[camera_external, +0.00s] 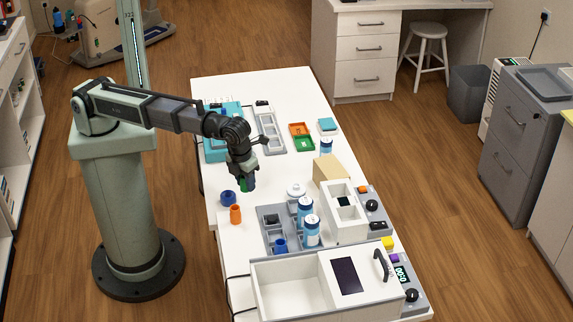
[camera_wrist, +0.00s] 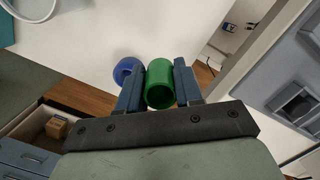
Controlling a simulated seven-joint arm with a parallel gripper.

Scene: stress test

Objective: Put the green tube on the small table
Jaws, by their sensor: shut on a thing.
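My gripper (camera_external: 247,186) is shut on a green tube (camera_external: 243,185), which shows only in part in the external view. In the wrist view the tube (camera_wrist: 160,82) sits between the two blue-grey fingers of my gripper (camera_wrist: 159,88), its open end facing the camera. The gripper holds it over the left edge of the long white table (camera_external: 290,92). I cannot tell which white surface is the small table, or the exact height of the tube above the tabletop.
A blue ring-shaped piece (camera_external: 228,198) and an orange tube (camera_external: 236,214) stand near the table's left edge. The tabletop just right of my gripper is clear.

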